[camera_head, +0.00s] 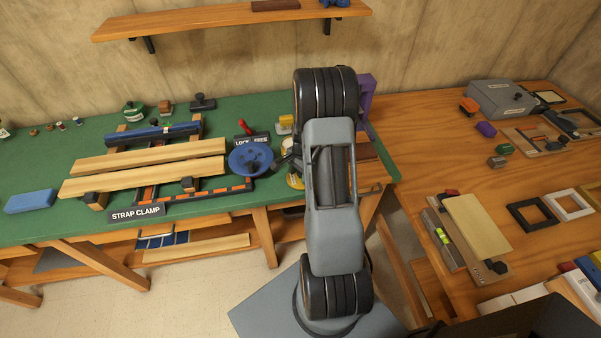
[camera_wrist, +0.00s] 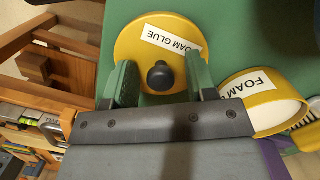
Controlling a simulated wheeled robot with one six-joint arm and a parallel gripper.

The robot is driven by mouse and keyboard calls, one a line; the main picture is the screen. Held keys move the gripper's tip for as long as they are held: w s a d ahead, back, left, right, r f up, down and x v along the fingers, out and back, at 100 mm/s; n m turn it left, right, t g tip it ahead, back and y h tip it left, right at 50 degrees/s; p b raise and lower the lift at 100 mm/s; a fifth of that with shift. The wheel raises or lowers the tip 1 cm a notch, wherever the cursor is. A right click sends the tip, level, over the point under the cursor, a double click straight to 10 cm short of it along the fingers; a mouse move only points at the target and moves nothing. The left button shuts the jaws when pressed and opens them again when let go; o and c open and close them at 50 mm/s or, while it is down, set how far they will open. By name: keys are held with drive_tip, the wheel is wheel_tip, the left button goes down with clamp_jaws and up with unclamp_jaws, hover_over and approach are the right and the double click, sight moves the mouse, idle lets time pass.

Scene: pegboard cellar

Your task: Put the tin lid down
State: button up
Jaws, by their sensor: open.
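The tin lid (camera_wrist: 135,48) is a yellow disc with a black knob (camera_wrist: 160,76) and a "FOAM GLUE" label. In the wrist view it appears to lie flat, knob up, on the green bench top near its edge. My gripper (camera_wrist: 161,64) is open, with one green finger on each side of the knob and a gap to it. The yellow tin (camera_wrist: 259,118), labelled "FOAM", stands to the right of the lid, apart from it, with its pale inside showing. In the head view my arm hides much of this spot; a yellow edge of the lid (camera_head: 295,182) shows.
A blue bowl (camera_head: 250,161) stands just left of my gripper in the head view, by a "LOCK FREE" sign (camera_head: 252,140). A strap clamp holds boards (camera_head: 150,157) further left. A purple stand (camera_head: 367,94) is behind my arm. A wooden bench (camera_head: 430,160) lies right.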

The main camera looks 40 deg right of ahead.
drive_tip(key=shift+r, duration=0.1)
wheel_tip(320, 180, up, 11)
drive_tip(key=d, duration=0.1)
wheel_tip(320, 180, up, 4)
drive_tip(key=n, duration=0.2)
hover_over(295, 180)
drive_tip(key=s+a+r+n+t, duration=0.2)
drive_tip(key=s+a+r+n, duration=0.2)
drive_tip(key=a, duration=0.5)
drive_tip(key=s+a+r+n+t+h, duration=0.1)
drive_tip(key=s+a+r+n, duration=0.3)
drive_tip(key=s+a+n, duration=0.4)
drive_tip(key=a+n+t+b, duration=0.1)
drive_tip(key=n, duration=0.1)
drive_tip(key=shift+s+a+n, duration=0.15)
drive_tip(key=shift+s+n, duration=0.1)
drive_tip(key=shift+n, duration=0.05)
drive_tip(key=shift+w+r, duration=0.1)
